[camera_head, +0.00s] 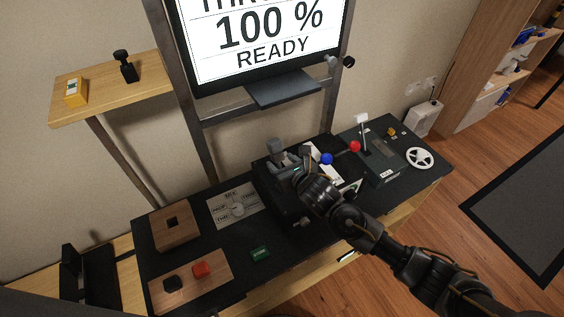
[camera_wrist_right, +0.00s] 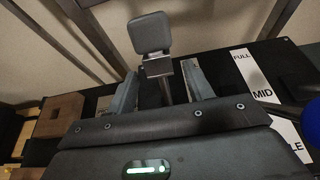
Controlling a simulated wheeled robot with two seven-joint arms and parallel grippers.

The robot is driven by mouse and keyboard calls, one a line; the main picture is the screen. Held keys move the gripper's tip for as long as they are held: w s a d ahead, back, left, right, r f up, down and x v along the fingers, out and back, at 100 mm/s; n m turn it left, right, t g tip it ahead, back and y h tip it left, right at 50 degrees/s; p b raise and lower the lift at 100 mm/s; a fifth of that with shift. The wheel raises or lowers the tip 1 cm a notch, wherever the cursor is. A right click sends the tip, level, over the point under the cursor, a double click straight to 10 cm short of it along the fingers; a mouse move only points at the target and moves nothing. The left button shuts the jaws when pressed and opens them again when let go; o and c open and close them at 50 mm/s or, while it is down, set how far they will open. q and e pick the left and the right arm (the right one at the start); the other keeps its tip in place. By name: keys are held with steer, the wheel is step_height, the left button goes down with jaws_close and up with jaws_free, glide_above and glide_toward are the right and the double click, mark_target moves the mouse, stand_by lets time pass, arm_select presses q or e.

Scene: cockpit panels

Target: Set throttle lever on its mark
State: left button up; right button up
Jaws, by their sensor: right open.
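The throttle lever has a grey block-shaped grip (camera_wrist_right: 152,35) on a thin metal stem in the right wrist view. It also shows in the head view (camera_head: 275,150), partly hidden by my gripper. My right gripper (camera_wrist_right: 160,85) is open, with one finger on each side of the stem, below the grip; contact cannot be told. It also shows in the head view (camera_head: 290,170) over the black lever box. A white scale strip (camera_wrist_right: 262,95) reads FULL, MID and a partly cut-off bottom word. The screen (camera_head: 265,35) shows 100 % and READY.
A blue ball knob (camera_head: 327,158) and a red ball knob (camera_head: 355,146) stand right of my gripper. A shelf (camera_head: 110,90) hangs at back left.

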steer(key=shift+c, duration=0.4)
jaws_close()
steer(key=shift+s, duration=0.1)
steer(key=shift+s+d+f+b, duration=0.1)
steer(key=shift+f+b, duration=0.1)
steer(key=shift+b, duration=0.45)
steer(key=t+b, duration=0.1)
steer(key=b, duration=0.1)
steer(key=s+t+y+b, duration=0.1)
steer(key=b, duration=0.1)
steer(key=shift+s+d+f+y, duration=0.15)
steer(key=shift+d+f+y, duration=0.15)
steer(key=shift+d, duration=0.1)
steer(key=t+b, duration=0.1)
steer(key=b, duration=0.1)
steer(key=s+d+t+y+b, duration=0.1)
steer(key=b, duration=0.1)
steer(key=s+t+y+b, duration=0.1)
steer(key=b, duration=0.1)
steer(key=shift+s+d+f+t, duration=0.2)
steer(key=shift+d+f+t, duration=0.1)
steer(key=shift+f+t, duration=0.1)
steer(key=shift+y, duration=0.3)
